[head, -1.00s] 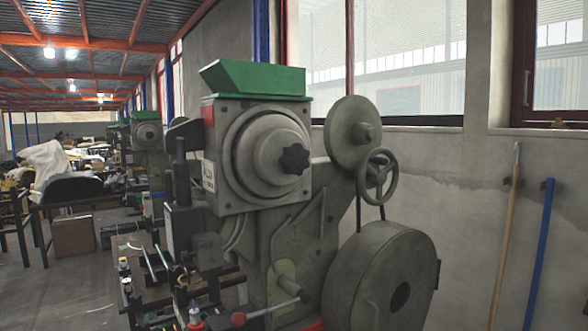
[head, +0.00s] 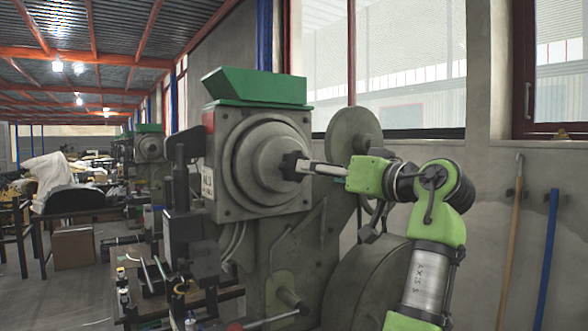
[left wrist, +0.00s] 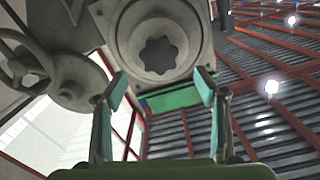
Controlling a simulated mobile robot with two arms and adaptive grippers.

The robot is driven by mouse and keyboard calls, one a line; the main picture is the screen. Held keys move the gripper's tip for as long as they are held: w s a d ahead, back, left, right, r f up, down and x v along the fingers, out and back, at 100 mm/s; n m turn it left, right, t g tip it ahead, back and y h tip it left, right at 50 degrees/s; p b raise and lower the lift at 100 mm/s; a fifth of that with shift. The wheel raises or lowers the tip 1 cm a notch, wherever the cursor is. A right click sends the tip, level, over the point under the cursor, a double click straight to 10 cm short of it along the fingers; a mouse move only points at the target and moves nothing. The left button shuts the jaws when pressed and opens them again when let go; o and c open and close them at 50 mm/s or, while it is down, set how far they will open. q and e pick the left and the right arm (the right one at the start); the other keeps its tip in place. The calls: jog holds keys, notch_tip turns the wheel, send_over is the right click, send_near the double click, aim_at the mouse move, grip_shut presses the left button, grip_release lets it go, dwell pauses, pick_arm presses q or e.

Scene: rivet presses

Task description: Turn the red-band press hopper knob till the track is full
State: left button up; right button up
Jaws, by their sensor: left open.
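The press with a red patch (head: 209,122) at its upper corner stands in the middle of the head view, a green hopper (head: 258,87) on top. Its dark lobed knob (head: 292,165) sits at the centre of the round hopper face (head: 255,160). My left gripper (head: 304,166), its arm reaching in from the right, is at the knob. In the left wrist view the knob (left wrist: 158,57) lies between the spread fingers (left wrist: 158,84), ahead of the tips; they are not closed on it. I cannot make out the track's fill. My right gripper is not in view.
A handwheel (left wrist: 22,60) stands beside the hopper face in the left wrist view. A large flywheel (head: 360,275) is behind my arm. A cluttered bench (head: 150,300) is at lower left. Two poles (head: 508,240) lean on the wall at right.

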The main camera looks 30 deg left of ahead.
aim_at(294, 168)
pick_arm(q)
jog(key=p+x, duration=0.2)
jog(key=x, duration=1)
jog(key=shift+w+p, duration=0.1)
jog(key=shift+p, duration=0.25)
jog(key=c, duration=1.1)
